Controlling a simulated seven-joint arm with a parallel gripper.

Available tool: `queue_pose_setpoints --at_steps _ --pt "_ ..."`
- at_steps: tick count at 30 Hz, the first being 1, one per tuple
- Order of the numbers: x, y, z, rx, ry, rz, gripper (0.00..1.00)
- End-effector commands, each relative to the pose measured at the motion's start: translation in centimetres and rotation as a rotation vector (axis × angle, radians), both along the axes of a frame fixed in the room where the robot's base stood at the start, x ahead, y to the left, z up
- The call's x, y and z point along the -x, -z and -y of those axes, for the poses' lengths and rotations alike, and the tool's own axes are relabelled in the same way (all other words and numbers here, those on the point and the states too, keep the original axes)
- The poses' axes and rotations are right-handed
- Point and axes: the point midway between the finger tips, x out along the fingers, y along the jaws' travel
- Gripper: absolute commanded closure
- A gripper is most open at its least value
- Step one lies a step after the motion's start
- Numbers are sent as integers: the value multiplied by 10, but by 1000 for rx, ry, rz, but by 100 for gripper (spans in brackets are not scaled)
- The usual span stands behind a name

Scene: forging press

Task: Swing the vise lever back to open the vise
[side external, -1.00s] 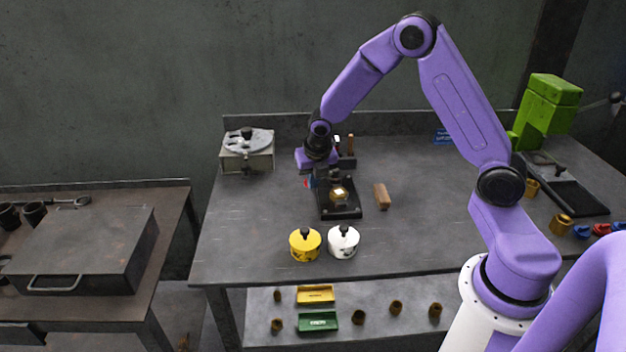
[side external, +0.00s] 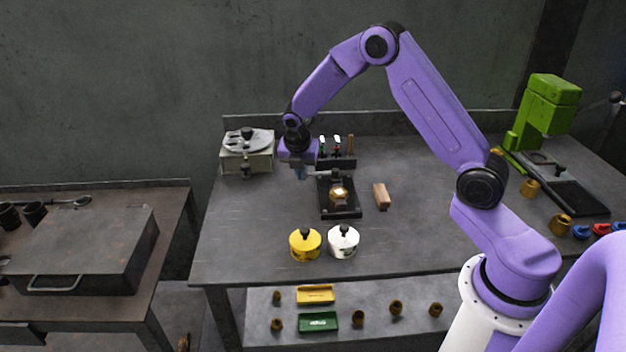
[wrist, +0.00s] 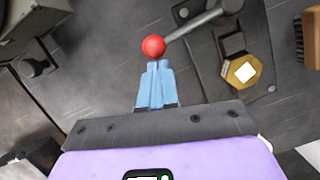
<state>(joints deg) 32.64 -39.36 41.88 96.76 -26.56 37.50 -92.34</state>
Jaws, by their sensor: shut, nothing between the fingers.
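The black vise (side external: 340,212) stands on the bench with a gold, shiny-topped workpiece (side external: 339,194) at its middle. The workpiece also shows at the right of the wrist view (wrist: 241,71). The vise lever is a grey rod (wrist: 196,23) ending in a red ball (wrist: 153,47). In the side view the rod (side external: 317,176) points left from the vise, and I cannot make out the ball there. My gripper (wrist: 158,66) is shut and empty, its blue fingertips right at the ball. I cannot tell whether they touch it. In the side view my gripper (side external: 301,173) is left of the vise.
A rack (side external: 338,163) with several tools stands behind the vise. A grey box with a round top (side external: 247,150) is at the back left. A wooden block (side external: 382,196) lies right of the vise. Yellow (side external: 305,245) and white (side external: 343,242) pots stand in front. The bench's left front is clear.

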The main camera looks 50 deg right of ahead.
Motion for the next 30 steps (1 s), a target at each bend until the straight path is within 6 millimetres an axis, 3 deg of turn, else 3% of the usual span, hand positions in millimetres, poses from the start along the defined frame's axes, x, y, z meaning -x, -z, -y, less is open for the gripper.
queue_pose_setpoints --at_steps 15,30 --pt "-42 0 30 -1 437 1 100" --pt "-57 0 57 0 725 0 100"
